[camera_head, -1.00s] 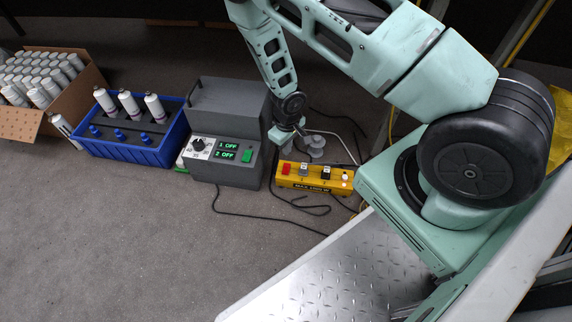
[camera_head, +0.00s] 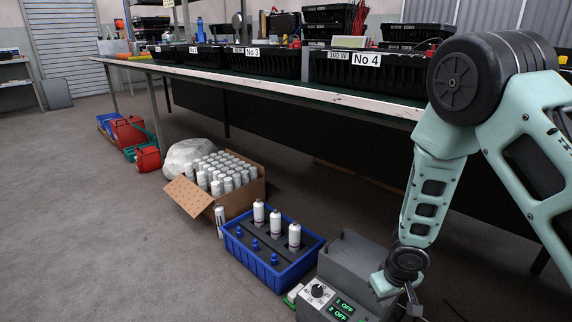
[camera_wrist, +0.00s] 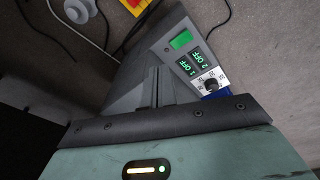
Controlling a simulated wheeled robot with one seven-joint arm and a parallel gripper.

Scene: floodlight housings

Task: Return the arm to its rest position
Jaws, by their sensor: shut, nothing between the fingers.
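My arm (camera_head: 432,190) comes down bent from the right of the head view. My gripper (camera_wrist: 157,82) shows in the wrist view as dark fingers, closed together and empty.
A blue crate (camera_head: 311,246) with white bottles stands left of the control box. Behind it is an open carton (camera_head: 190,196) of white canisters. A long workbench (camera_head: 290,92) carries black bins. Cables and a yellow box (camera_wrist: 137,5) show in the wrist view.

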